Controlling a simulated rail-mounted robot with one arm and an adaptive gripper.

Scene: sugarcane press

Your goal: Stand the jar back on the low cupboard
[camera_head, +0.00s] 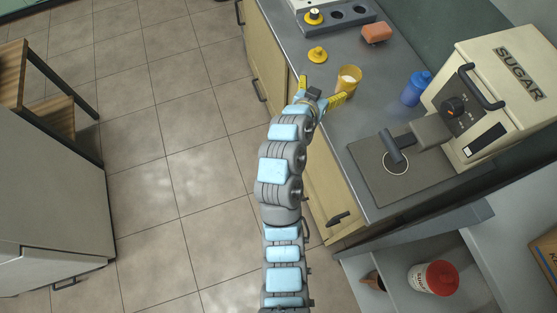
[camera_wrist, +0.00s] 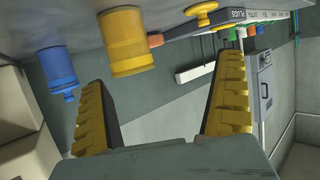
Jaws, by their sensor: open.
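A white jar with a red lid (camera_head: 437,278) is at the lower right in the head view, on a pale low surface (camera_head: 480,295) that may be the low cupboard top. It looks upright, but I cannot be sure. A yellow, jar-like container (camera_head: 348,80) with pale contents stands on the grey counter; it also shows in the wrist view (camera_wrist: 128,42). My gripper (camera_head: 322,91) is open and empty at the counter's left edge, its yellow fingers apart and pointing toward the yellow container. In the wrist view my gripper (camera_wrist: 160,88) has nothing between its fingers.
On the counter (camera_head: 345,130) are a yellow knobbed piece (camera_head: 318,55), an orange block (camera_head: 377,33), a blue bottle (camera_head: 415,90) and a socketed tray (camera_head: 345,15). The SUGAR machine (camera_head: 500,85) stands right. A wooden-topped unit (camera_head: 45,95) is left; the tiled floor between is clear.

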